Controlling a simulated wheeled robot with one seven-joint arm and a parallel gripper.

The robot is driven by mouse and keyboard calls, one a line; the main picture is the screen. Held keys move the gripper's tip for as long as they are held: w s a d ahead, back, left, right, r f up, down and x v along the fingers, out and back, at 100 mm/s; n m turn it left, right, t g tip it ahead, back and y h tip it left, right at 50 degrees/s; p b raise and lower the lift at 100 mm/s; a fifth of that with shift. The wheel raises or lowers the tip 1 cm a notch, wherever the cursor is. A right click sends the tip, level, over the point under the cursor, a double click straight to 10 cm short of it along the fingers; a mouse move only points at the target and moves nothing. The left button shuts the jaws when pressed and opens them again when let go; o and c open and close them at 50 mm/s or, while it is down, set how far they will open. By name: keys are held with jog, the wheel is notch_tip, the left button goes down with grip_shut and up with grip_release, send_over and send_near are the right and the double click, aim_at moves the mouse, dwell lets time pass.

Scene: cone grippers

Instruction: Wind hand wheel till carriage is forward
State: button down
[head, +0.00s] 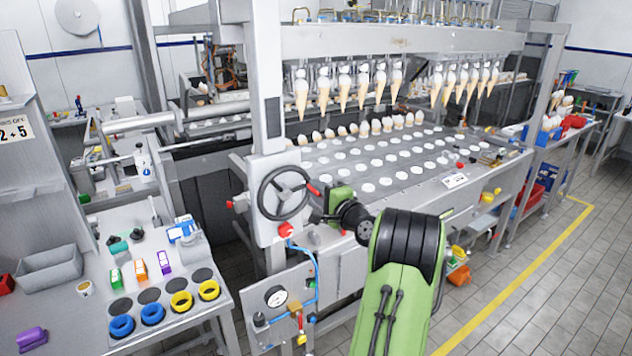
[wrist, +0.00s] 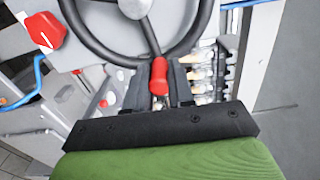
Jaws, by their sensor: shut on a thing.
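The black hand wheel (head: 265,199) is upright on the front of the grey machine post, and its rim fills the top of the wrist view (wrist: 97,47). Its red handle (wrist: 158,74) sits at the rim's right side in the head view (head: 313,190). My gripper (wrist: 159,88) is shut on this red handle; its dark fingers stand on both sides of it. In the head view my gripper (head: 317,204) partly hides behind its own wrist. The carriage (head: 430,40) is the overhead beam with two groups of hanging cones (head: 345,88), above the plate of white discs.
A red knob (head: 285,230) is just below the wheel, with a blue hose and a gauge (head: 276,296) lower down. A side table (head: 150,320) with coloured rings stands at the left. Open floor lies at the right, with a yellow line (head: 510,285).

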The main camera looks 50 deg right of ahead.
aim_at(294, 214)
jog(key=a+f+m+p, duration=0.2)
jog(key=f+m+p, duration=0.1)
jog(key=m, duration=0.4)
jog(key=w+a+f+m+p, duration=0.1)
jog(key=f+m+p, duration=0.3)
jog(key=m, duration=0.4)
jog(key=shift+w+a+f+p, duration=0.15)
jog(key=shift+a+f+p, duration=0.15)
jog(key=shift+a+p, duration=0.45)
jog(key=c, duration=1)
grip_release()
jog(key=shift+o, duration=0.2)
jog(key=b+v, duration=0.3)
jog(key=v, duration=1.2)
jog(key=shift+s, duration=0.35)
jog(key=shift+a+r, duration=0.1)
jog(key=shift+a, duration=0.05)
